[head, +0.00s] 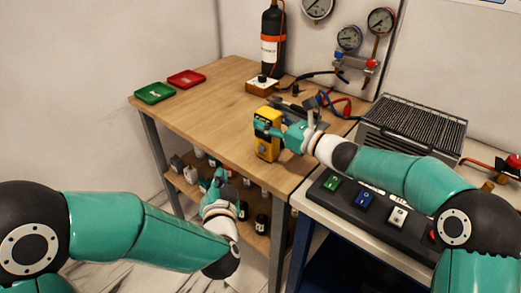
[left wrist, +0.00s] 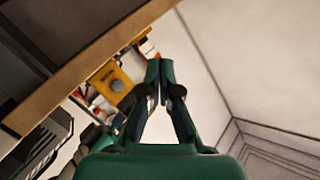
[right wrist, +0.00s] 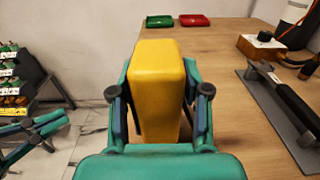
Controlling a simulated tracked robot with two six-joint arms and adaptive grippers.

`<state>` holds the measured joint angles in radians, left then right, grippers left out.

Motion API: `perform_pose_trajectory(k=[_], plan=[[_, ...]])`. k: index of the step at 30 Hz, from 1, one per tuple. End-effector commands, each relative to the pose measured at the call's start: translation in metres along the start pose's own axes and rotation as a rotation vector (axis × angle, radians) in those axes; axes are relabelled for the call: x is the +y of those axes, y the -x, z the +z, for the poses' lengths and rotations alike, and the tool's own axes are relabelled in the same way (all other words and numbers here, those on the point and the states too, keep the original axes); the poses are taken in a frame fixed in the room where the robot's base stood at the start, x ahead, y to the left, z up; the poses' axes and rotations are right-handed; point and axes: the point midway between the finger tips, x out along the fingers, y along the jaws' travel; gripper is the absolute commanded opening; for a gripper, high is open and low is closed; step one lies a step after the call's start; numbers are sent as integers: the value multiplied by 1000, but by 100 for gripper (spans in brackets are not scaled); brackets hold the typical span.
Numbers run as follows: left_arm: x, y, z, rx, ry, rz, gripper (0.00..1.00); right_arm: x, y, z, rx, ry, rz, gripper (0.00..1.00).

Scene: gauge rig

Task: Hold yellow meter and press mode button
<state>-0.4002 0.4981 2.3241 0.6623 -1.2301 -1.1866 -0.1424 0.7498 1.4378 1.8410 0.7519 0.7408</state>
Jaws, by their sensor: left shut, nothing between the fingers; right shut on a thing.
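The yellow meter (head: 267,143) is upright at the front edge of the wooden table in the head view. My right gripper (head: 282,130) is shut on it from the right. In the right wrist view the meter (right wrist: 159,90) fills the space between the fingers, its plain side towards the camera. In the left wrist view the meter (left wrist: 113,84) shows a round grey part on its face. My left gripper (head: 219,178) is shut and empty, below and left of the meter, apart from it. Its closed fingertips also show in the left wrist view (left wrist: 159,65). I cannot make out a mode button's label.
A green tray (head: 155,93) and a red tray (head: 187,79) lie at the table's far left. A black cylinder (head: 272,45), gauges (head: 349,38) and hoses stand behind. A shelf with bottles (head: 262,222) is under the table. The table's left middle is clear.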

Motion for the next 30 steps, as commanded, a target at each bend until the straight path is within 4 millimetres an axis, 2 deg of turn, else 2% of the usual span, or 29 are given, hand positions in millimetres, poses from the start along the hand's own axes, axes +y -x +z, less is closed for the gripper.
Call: perform_pose_trajectory(k=[5,17,23,30], plan=[[11,6,-14,28,-3,21,0,0,0,-2,3,-2,-1,2],[11,6,-14,28,-3,21,0,0,0,-2,3,-2,-1,2],[18,-2,-21,28,-3,21,0,0,0,-2,3,-2,0,2],[34,-23,-37,28,-2,21,0,0,0,-2,3,-3,0,2]])
